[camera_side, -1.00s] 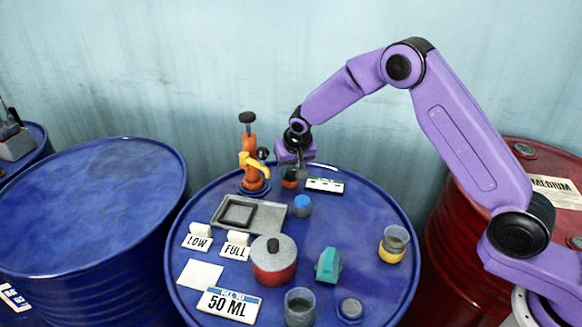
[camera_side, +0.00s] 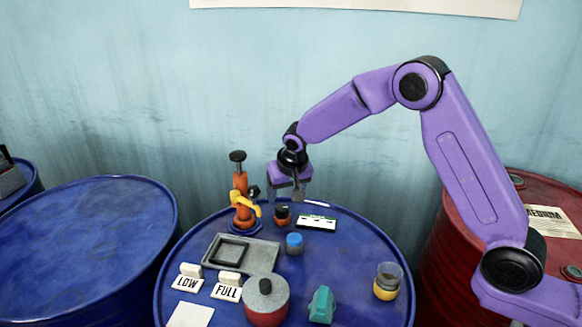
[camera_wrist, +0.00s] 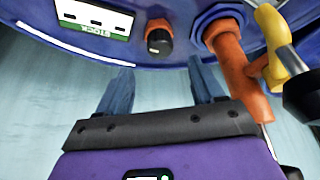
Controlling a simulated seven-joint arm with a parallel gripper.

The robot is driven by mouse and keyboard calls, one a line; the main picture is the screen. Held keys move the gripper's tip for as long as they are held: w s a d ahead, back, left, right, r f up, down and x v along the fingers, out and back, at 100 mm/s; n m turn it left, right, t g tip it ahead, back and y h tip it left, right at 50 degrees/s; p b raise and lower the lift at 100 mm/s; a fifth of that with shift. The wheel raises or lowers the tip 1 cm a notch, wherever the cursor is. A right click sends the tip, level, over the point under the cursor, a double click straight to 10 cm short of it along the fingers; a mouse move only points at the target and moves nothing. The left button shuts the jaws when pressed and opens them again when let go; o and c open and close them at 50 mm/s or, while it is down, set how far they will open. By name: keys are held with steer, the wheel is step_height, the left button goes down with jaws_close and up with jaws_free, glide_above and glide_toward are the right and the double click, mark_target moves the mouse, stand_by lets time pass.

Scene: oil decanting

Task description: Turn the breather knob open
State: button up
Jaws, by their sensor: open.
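The breather knob (camera_side: 282,216) is a small black knob on an orange-red base, standing near the far edge of the blue drum's top. It also shows at the top middle of the wrist view (camera_wrist: 159,38). My gripper (camera_side: 285,198) is above it in the side view, fingers pointing down. In the wrist view my gripper (camera_wrist: 160,70) is open and empty, its two blue-grey fingers apart and the knob beyond their tips, roughly in line with the gap. The fingers do not appear to touch the knob. I cannot tell its turned position.
An orange pump (camera_side: 241,190) with a yellow spout stands close left of the knob. A green-and-white label block (camera_side: 317,222) lies to its right. A blue-capped cup (camera_side: 294,243), a grey tray (camera_side: 262,255) and a yellow-based beaker (camera_side: 388,281) stand nearer on the drum (camera_side: 345,265).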

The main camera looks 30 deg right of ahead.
steer(key=d+v, duration=0.1)
steer(key=v, duration=0.9)
steer(key=shift+s+a+r, duration=0.2)
steer(key=shift+a+r, duration=0.2)
steer(key=shift+a, duration=0.1)
steer(key=shift+s, duration=0.1)
steer(key=s+n+g+y, duration=0.15)
steer(key=s+n, duration=0.55)
steer(key=s, duration=1)
steer(key=s+d+f+n+g, duration=0.1)
steer(key=s+d+n, duration=0.3)
steer(key=s, duration=0.7)
steer(key=s+d+f+n+g, duration=0.1)
steer(key=s+d+f+n, duration=0.1)
steer(key=s+d+n, duration=0.2)
steer(key=s+d, duration=0.3)
steer(key=s, duration=0.4)
steer(key=shift+d+g, duration=0.2)
steer(key=shift+g, duration=0.15)
